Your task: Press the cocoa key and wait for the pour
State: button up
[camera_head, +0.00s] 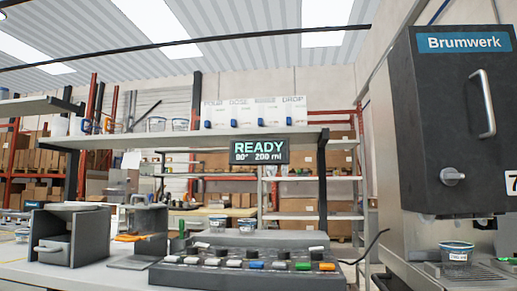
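A dark key panel (225,278) lies on the counter with a row of white, grey, blue, green and orange keys. Their labels are too small to read, so I cannot tell which is the cocoa key. A lit display (259,152) above reads READY, 80° (or 90°) and 200 ml. The dark Brumwerk dispenser (430,130) stands at the right with a handle and a grey knob. A small cup with a blue rim (457,256) stands upright on its drip grate; no stream shows above it. My gripper is not in view.
Two small cups (217,224) stand behind the panel. A dark open-fronted box (70,238) and an orange-handled tool (128,238) are at the left. A shelf (120,140) with cups and white dispensers spans above the counter. A black cable curves right of the panel.

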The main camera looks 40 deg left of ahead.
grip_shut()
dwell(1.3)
